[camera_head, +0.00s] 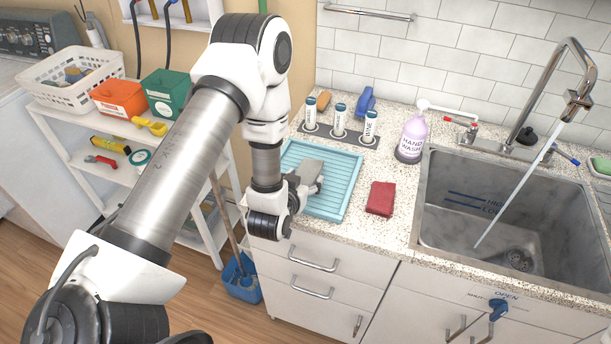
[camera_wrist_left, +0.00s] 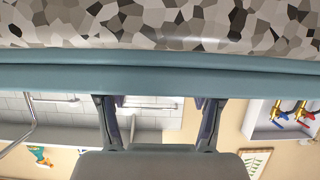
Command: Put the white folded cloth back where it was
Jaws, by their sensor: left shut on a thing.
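My left gripper (camera_head: 312,186) reaches low over the teal ribbed tray (camera_head: 343,205) on the counter. A pale grey flat piece (camera_head: 309,170) at the gripper may be the white folded cloth; I cannot tell it surely from the gripper body. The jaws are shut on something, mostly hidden. In the left wrist view the two fingers (camera_wrist_left: 159,108) stand apart, and their tips meet the teal tray rim (camera_wrist_left: 160,80), which hides what they hold. My right gripper is not in view.
A shelf cart (camera_head: 105,135) with bins stands left.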

